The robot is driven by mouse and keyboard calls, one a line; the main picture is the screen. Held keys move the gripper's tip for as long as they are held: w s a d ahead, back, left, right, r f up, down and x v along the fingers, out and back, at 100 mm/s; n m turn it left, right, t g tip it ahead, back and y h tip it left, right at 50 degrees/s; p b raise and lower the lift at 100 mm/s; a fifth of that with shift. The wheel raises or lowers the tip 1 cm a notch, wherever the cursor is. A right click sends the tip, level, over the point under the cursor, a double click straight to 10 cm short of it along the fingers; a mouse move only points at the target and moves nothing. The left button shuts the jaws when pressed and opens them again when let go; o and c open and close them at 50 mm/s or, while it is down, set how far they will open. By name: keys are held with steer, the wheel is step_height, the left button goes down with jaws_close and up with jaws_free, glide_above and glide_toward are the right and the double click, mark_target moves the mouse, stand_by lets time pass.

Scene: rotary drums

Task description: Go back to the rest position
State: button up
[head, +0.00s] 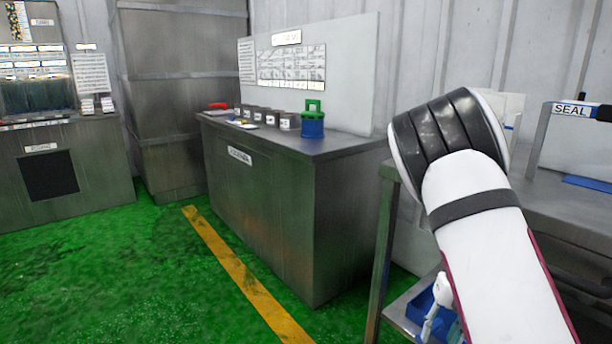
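My white arm with black bands rises from the lower right of the head view and bends at a thick black-ringed joint. My gripper is not in view, so I cannot see whether it is open, shut or holding anything. No object is named by the task.
A metal cabinet (270,210) stands mid-view, bearing a blue and green container (313,122), several small dark pots and a red item (218,106). At right, my arm partly covers a metal table (570,205) with a SEAL sign (571,110). Green floor (130,270) at left is clear.

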steer(key=s+a+r+n+y, duration=0.1)
steer(key=s+a+r+n, duration=0.55)
steer(key=r+n, duration=0.3)
steer(key=s+a+r+n+y, duration=0.2)
steer(key=s+a+r+n, duration=0.3)
steer(key=s+r+n, duration=0.4)
steer(key=s+r+n+t+h, duration=0.1)
steer(key=s+r+n+h, duration=0.15)
steer(key=s+n, duration=0.65)
steer(key=s+r+n+h, duration=0.2)
steer(key=s+r+n, duration=0.1)
steer(key=s+n, duration=0.7)
step_height(320, 180, up, 35)
steer(key=d+t+p, duration=0.1)
steer(key=t+p, duration=0.3)
steer(key=p, duration=2.9)
steer(key=shift+n, duration=0.35)
steer(key=shift+d, duration=0.1)
steer(key=shift+c, duration=1)
steer(key=shift+d+h, duration=0.1)
steer(key=shift+h, duration=0.15)
